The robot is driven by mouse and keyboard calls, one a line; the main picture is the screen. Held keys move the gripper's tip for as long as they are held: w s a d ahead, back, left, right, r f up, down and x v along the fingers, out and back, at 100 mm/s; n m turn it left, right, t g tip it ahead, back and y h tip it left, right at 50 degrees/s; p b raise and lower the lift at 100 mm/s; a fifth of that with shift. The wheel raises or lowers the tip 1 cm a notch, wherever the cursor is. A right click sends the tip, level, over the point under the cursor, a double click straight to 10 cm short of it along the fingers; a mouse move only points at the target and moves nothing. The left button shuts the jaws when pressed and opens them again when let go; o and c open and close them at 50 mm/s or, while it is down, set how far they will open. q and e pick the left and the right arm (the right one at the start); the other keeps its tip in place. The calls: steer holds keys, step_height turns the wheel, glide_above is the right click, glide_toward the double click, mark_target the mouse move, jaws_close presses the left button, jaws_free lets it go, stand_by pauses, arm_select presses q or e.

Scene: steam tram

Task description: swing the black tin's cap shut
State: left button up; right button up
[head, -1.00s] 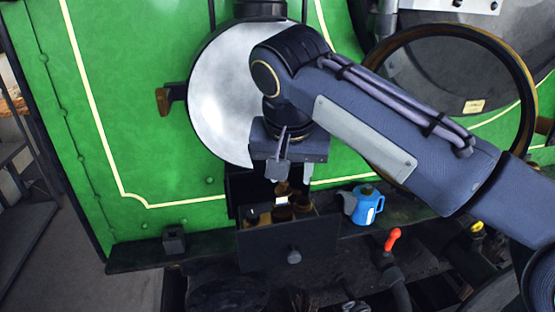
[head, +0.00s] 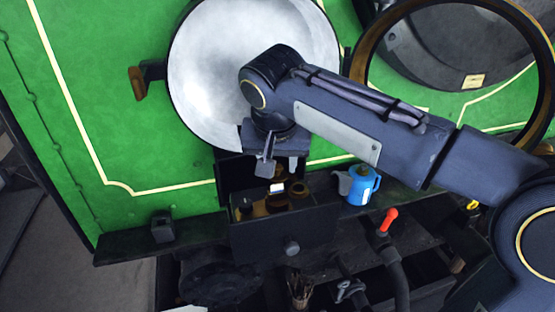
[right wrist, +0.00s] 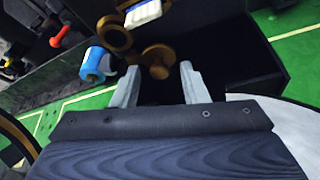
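A small black box (head: 163,226) stands on the ledge at the left in the head view. It may be the black tin; its cap cannot be made out. My right gripper (head: 280,166) is open and empty, above the back of an open dark drawer (head: 285,240), well to the right of that box. In the right wrist view its two fingers (right wrist: 158,76) are apart, with a brass round piece (right wrist: 157,55) showing between and beyond them. I cannot tell whether they touch it. My left gripper is not in view.
The drawer holds several brass pieces and a white item (head: 277,189). A large pale disc (head: 215,75) and green wall rise behind. The ledge (head: 198,235) between box and drawer is clear.

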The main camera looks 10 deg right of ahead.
jaws_close()
